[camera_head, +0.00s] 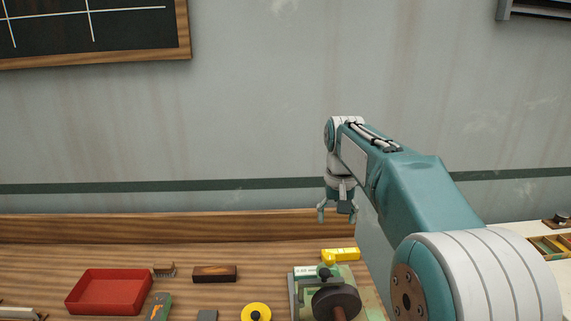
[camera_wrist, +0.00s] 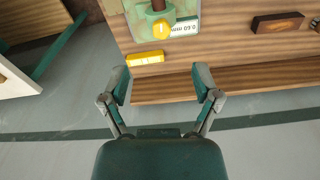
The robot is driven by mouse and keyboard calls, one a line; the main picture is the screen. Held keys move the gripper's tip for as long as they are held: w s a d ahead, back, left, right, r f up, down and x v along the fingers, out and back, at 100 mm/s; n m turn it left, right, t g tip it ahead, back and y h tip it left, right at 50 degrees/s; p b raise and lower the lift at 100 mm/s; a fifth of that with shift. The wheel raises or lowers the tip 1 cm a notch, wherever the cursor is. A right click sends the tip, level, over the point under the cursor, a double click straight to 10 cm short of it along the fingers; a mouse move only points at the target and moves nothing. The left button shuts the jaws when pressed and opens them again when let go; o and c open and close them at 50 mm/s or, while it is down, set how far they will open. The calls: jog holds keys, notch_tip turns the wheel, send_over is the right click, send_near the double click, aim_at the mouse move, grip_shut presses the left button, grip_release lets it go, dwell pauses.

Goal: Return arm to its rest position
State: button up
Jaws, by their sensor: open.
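My gripper (camera_head: 338,208) hangs from my teal and white arm, pointing down above the back edge of the wooden bench (camera_head: 90,255). In the wrist view my gripper (camera_wrist: 162,86) has its two fingers spread apart with nothing between them. A yellow block (camera_head: 340,254) lies on the bench below and in front of the gripper. The green machine (camera_head: 306,285) with a dark round knob stands nearer, partly cut off by the bottom edge of the head view.
A red tray (camera_head: 110,292), a brush (camera_head: 164,270), a dark wooden block (camera_head: 214,273) and a yellow disc (camera_head: 256,312) lie on the bench. The wall (camera_head: 200,130) stands close behind. A pale table (camera_head: 529,228) with a compartment box (camera_head: 551,246) is at right.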

jog(key=s+r+t, duration=0.2)
jog(key=s+t, duration=0.1)
jog(key=s, duration=1.3)
jog(key=s+f+t, duration=0.1)
jog(key=s+f, duration=0.2)
jog(key=s, duration=0.3)
jog(key=s+f+n+t, duration=0.1)
jog(key=s+f, duration=0.3)
jog(key=s, duration=0.2)
jog(key=shift+s+f, duration=0.25)
jog(key=shift+s, duration=0.15)
